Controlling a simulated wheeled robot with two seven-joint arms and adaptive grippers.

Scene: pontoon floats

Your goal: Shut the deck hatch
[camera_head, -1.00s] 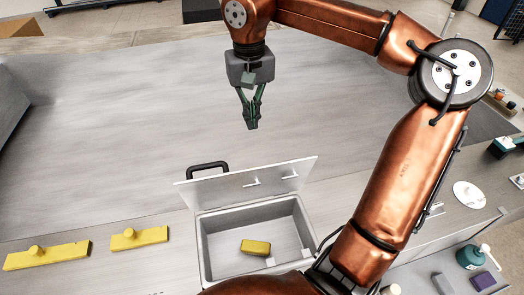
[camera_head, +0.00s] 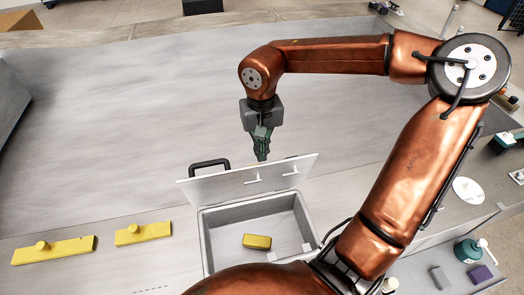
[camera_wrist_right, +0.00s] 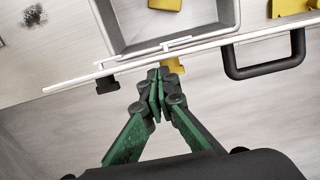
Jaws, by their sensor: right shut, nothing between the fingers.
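The deck hatch lid (camera_head: 248,179) stands tilted up at the back edge of its box, open, with a black handle (camera_head: 209,165) on its far side. The open box (camera_head: 209,232) has a yellow block (camera_head: 257,241) on its floor. My right gripper (camera_head: 262,157) is shut and empty, just behind the lid's upper edge. In the right wrist view, the closed fingertips (camera_wrist_right: 158,76) are close to the lid edge (camera_wrist_right: 130,66), with the black handle (camera_wrist_right: 268,70) to the right; I cannot tell whether they touch. My left gripper is not in view.
Two yellow blocks with knobs, one far left (camera_head: 52,250) and one nearer (camera_head: 143,233), lie left of the box. A teal bottle (camera_head: 467,251) and a purple block (camera_head: 481,274) stand at the lower right. The grey surface behind the lid is clear.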

